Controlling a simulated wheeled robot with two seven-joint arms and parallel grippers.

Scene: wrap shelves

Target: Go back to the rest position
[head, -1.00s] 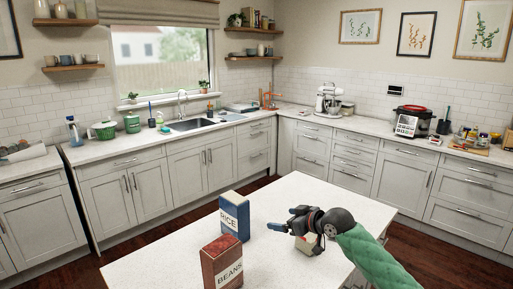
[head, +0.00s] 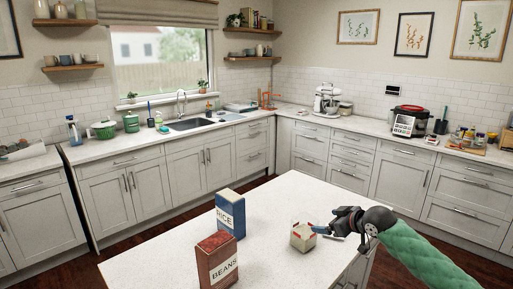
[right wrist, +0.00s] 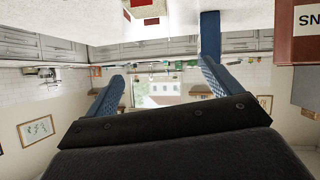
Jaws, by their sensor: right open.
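The blue rice box (head: 230,213) stands upright on the white island top. The red-brown beans box (head: 217,260) stands in front of it, and its edge also shows in the right wrist view (right wrist: 297,35). A small cream and red box (head: 303,238) sits on the island to their right; it also shows at the top of the right wrist view (right wrist: 141,10). My right gripper (head: 328,231) is open and empty, just right of the small box. Its blue fingers stand wide apart in the right wrist view (right wrist: 160,78). My left gripper is out of view.
The white island (head: 165,263) has clear surface around the boxes. Counters with a sink (head: 191,124), stand mixer (head: 327,99) and cooker (head: 409,121) line the walls behind. Dark floor separates them from the island.

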